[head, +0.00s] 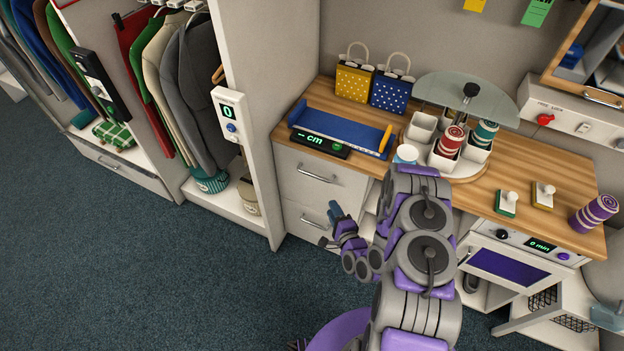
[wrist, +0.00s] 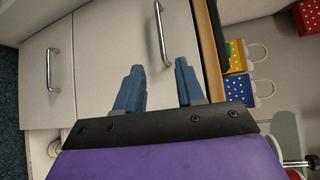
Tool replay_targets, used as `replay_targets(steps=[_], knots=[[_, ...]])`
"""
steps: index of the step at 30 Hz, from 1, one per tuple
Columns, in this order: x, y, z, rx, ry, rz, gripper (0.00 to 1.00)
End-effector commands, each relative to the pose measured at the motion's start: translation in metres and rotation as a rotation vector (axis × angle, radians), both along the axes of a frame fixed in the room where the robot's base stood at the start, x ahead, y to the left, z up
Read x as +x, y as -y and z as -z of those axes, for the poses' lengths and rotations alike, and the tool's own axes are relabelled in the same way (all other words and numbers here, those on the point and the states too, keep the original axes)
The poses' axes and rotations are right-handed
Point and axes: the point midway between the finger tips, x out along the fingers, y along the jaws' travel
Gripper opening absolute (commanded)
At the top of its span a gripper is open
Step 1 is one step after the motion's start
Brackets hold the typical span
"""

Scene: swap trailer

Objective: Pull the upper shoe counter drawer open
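The upper drawer (head: 296,187) is a pale grey front under the wooden counter, with a metal bar handle (head: 318,178). It looks shut. In the wrist view, turned sideways, the upper drawer (wrist: 110,50) lies next to the counter edge, and its handle (wrist: 161,35) runs toward the gap between my fingertips. The lower drawer (head: 290,217) is also shut; its handle (wrist: 52,68) shows left in the wrist view. My gripper (head: 330,226), with blue fingers, is in front of the drawers. In the wrist view my gripper (wrist: 159,65) is open and empty; contact with the handle cannot be told.
The wooden counter (head: 380,100) holds a blue measuring tray (head: 340,128), small dotted bags (head: 353,82) and a carousel of cups with thread spools (head: 450,140). A wardrobe panel (head: 250,120) stands left of the drawers. The carpet (head: 130,270) in front is clear.

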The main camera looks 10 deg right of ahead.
Motion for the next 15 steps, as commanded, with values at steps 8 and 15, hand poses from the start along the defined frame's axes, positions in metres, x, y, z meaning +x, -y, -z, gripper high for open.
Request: replay_targets(steps=[8,15], knots=[[0.035,-0.009,0.005,-0.006,0.004,-0.005,0.38],[0.078,-0.017,0.013,-0.006,0.002,-0.005,0.38]])
